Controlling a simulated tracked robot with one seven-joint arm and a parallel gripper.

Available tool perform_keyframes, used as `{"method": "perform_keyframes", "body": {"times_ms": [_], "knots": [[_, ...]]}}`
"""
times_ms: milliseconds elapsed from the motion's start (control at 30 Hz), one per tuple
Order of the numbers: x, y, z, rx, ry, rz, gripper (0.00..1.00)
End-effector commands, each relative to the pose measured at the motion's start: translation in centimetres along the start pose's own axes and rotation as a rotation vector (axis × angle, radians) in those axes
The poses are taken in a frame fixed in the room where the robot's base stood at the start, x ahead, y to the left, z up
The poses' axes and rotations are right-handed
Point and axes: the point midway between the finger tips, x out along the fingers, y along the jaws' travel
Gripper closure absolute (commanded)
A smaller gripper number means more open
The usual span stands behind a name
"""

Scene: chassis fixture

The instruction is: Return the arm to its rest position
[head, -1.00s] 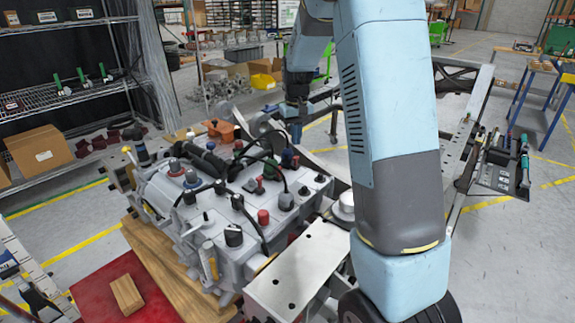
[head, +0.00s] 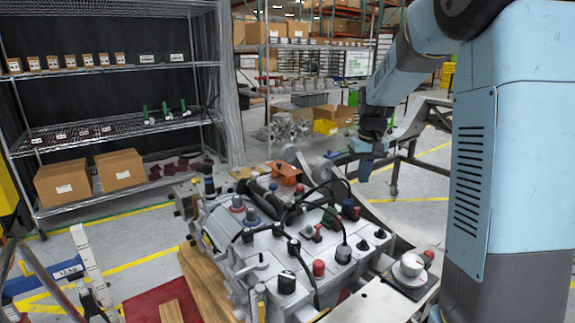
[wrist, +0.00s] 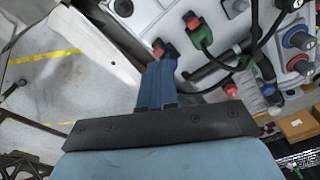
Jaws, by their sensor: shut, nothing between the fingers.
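My arm stands on the right in the head view, with its forearm reaching left and down over the chassis fixture. My gripper (head: 366,168) hangs just beyond the grey battery-like unit (head: 262,262), clear of its far right corner. In the wrist view my gripper's blue fingers (wrist: 158,82) are together with nothing between them. They point toward the unit's top, where red, black and green connectors and cables (wrist: 205,40) show. Whether the fingertips touch anything is not clear there; in the head view they look apart from the unit.
A metal shelf (head: 120,68) with cardboard boxes (head: 64,183) stands at the left. A white round cap (head: 411,265) sits on a plate at the unit's right. A wooden board (head: 200,283) lies along its left side. Grey floor with yellow lines is open around the fixture.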

Motion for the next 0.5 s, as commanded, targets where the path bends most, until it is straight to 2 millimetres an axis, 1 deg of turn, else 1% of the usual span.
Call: {"method": "perform_keyframes", "body": {"times_ms": [33, 200, 400, 500], "knots": [[-1.3, -0.2, 1.2, 0.003, 0.022, -0.003, 1.00], [-4.4, -0.9, 5.0, 0.011, 0.077, -0.010, 1.00], [-7.3, -1.7, 9.6, 0.019, 0.142, -0.013, 1.00], [-8.4, -2.2, 12.0, 0.021, 0.174, -0.013, 1.00]]}}
